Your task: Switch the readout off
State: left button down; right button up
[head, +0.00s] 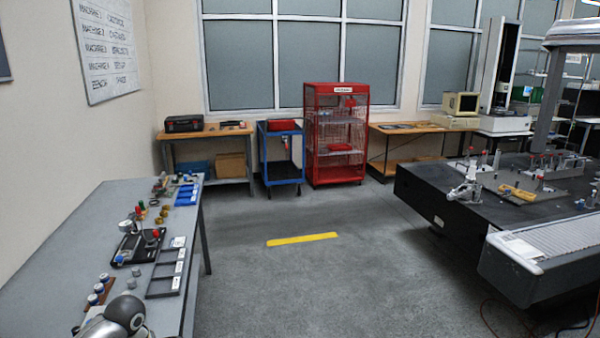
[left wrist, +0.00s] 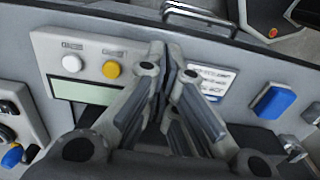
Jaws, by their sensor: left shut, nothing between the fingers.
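In the left wrist view a pale panel (left wrist: 135,52) carries a white round button (left wrist: 72,63) and a yellow round button (left wrist: 111,69). Small labels above them are too small to read. Below the buttons is a pale greenish display (left wrist: 80,90), partly hidden by my gripper. My left gripper (left wrist: 166,58) is shut and empty, its fingertips over the panel's right end, to the right of the yellow button. I cannot tell whether they touch the panel. My right gripper is not in view.
The left wrist view also shows a blue block (left wrist: 274,102) at right and a knob panel (left wrist: 15,120) at left. In the head view a grey bench (head: 75,230) with fixtures stands left, a black measuring table (head: 440,195) right. Open floor (head: 300,280) lies between.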

pick_arm(q)
jog(key=shift+r+p, duration=0.8)
jog(key=shift+r, duration=0.5)
notch_tip(320, 180, up, 4)
jog(key=shift+r+p, duration=0.2)
jog(key=shift+p, duration=0.95)
jog(key=shift+s+f, duration=0.1)
